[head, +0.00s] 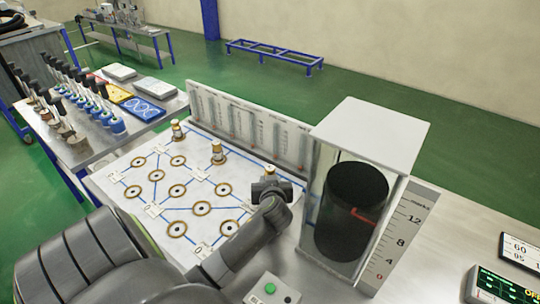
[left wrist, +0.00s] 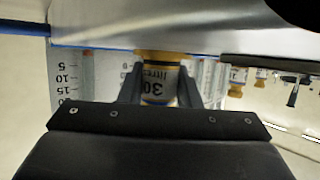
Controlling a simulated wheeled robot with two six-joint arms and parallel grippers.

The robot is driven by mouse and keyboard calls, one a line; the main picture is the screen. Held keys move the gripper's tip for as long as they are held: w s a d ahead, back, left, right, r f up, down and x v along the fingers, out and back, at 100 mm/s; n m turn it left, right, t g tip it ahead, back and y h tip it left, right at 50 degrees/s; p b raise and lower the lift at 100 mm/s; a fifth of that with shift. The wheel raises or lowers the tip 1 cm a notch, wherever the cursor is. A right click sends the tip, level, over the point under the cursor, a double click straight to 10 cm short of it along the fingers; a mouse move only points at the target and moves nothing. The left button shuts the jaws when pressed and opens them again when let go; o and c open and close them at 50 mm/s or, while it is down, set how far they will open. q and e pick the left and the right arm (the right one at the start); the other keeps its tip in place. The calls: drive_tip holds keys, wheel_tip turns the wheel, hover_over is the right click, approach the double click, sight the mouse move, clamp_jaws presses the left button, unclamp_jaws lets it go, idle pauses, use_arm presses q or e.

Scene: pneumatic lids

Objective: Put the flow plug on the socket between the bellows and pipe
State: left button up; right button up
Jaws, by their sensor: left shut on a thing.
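My left gripper (head: 271,184) is shut on a flow plug (head: 271,170), white with gold-brown bands, near the right edge of the white board (head: 120,212). The board has several ringed sockets (head: 203,208) joined by blue lines; some are hidden by my arm. The black bellows (head: 355,210) stands in a clear case right of the gripper. Which line is the pipe is unclear. My right gripper is out of view.
Two similar plugs (head: 217,152) and (head: 177,130) stand on the board's far side. An upright panel of gauge tubes (head: 248,122) borders its back. A green-button box (head: 268,290) is in front. A side table (head: 150,122) holds several valves and trays.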

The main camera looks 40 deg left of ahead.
use_arm(q)
drive_tip(key=o, duration=1)
drive_tip(key=shift+o, duration=0.5)
drive_tip(key=b+v, duration=0.1)
drive_tip(key=v, duration=1)
drive_tip(key=shift+s+d+r+b, duration=0.3)
drive_tip(key=shift+s+d+b, duration=0.05)
